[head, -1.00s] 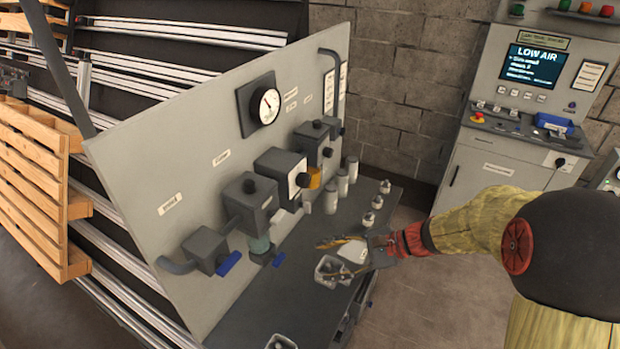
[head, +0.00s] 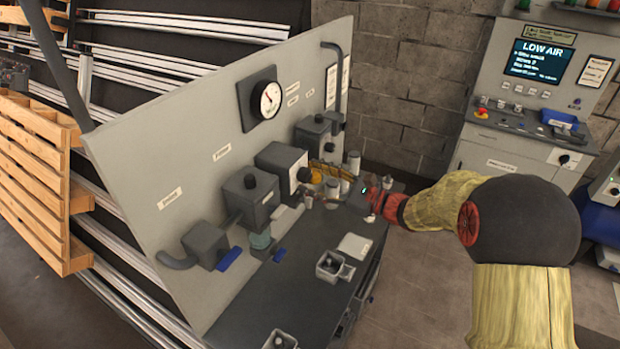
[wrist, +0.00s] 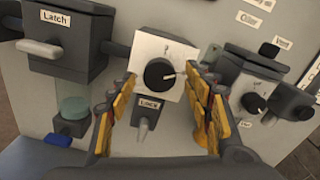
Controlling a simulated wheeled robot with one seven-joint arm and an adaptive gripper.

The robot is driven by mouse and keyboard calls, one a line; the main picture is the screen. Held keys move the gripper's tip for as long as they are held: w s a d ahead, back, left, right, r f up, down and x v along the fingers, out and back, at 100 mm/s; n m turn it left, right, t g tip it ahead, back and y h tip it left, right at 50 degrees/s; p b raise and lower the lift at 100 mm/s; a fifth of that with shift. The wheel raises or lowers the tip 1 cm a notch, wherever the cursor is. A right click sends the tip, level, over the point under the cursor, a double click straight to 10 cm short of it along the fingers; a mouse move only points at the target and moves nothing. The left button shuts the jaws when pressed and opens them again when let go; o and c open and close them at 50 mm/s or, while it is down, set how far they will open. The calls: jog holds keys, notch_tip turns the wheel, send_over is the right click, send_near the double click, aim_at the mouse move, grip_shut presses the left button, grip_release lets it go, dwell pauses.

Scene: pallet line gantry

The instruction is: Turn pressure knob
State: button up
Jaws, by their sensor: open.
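A black round knob (wrist: 160,75) with a white pointer line sits on a white plate in the middle of the wrist view. The pointer points to the right. In the head view the same knob (head: 303,174) is on the front of a dark box on the panel. My gripper (wrist: 165,85) is open, with one orange-padded finger on each side of the knob. Whether either finger touches it, I cannot tell. In the head view my gripper (head: 318,183) reaches the box from the right. A round pressure gauge (head: 268,99) is mounted above.
A lever tagged "Lock" (wrist: 149,103) hangs just under the knob. A "Latch" box (wrist: 62,40) is at left, and another box with a smaller knob (wrist: 252,103) is at right. White canisters (head: 353,161) stand near my gripper. A console (head: 535,70) reads "LOW AIR".

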jog(key=shift+x, duration=0.75)
jog(key=c, duration=0.3)
jog(key=c, duration=0.7)
jog(key=shift+c, duration=0.8)
